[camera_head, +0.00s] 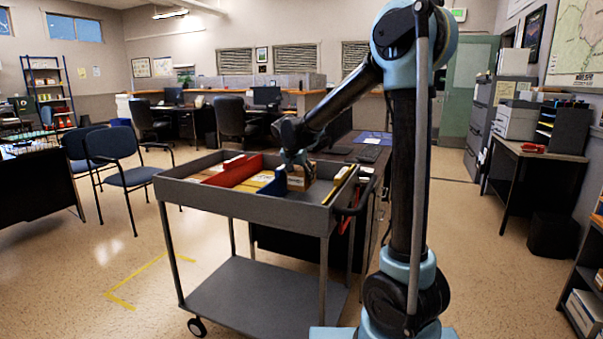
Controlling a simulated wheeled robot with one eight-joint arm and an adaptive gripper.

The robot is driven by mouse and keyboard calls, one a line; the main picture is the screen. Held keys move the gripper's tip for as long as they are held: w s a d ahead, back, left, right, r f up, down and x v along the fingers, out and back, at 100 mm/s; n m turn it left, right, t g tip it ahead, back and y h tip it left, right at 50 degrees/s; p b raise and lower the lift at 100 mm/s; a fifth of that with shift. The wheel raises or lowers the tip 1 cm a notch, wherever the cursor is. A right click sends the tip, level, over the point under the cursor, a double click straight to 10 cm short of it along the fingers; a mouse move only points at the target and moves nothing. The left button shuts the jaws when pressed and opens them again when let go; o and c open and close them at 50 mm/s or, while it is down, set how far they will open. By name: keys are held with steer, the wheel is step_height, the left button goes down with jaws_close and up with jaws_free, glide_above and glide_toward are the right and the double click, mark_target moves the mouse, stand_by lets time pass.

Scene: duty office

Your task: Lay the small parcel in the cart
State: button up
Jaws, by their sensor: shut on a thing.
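The grey cart (255,207) stands in front of me, its open top tray holding files and dividers. My gripper (296,165) is down at the right part of the tray, shut on a small brown parcel (304,178). The parcel shows just behind a blue divider and is partly hidden by the gripper and the divider. I cannot tell whether the parcel touches the tray floor.
A red divider (232,171) and a blue divider (274,184) stand up in the tray among tan folders. A desk (352,147) adjoins behind the cart. Blue chairs (122,168) stand at left; a dark side table (540,165) stands at right. Floor between is open.

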steer(key=shift+f, duration=2.3)
steer(key=o, duration=1.4)
steer(key=shift+c, duration=0.2)
steer(key=v, duration=1.2)
steer(key=shift+d+f, duration=0.1)
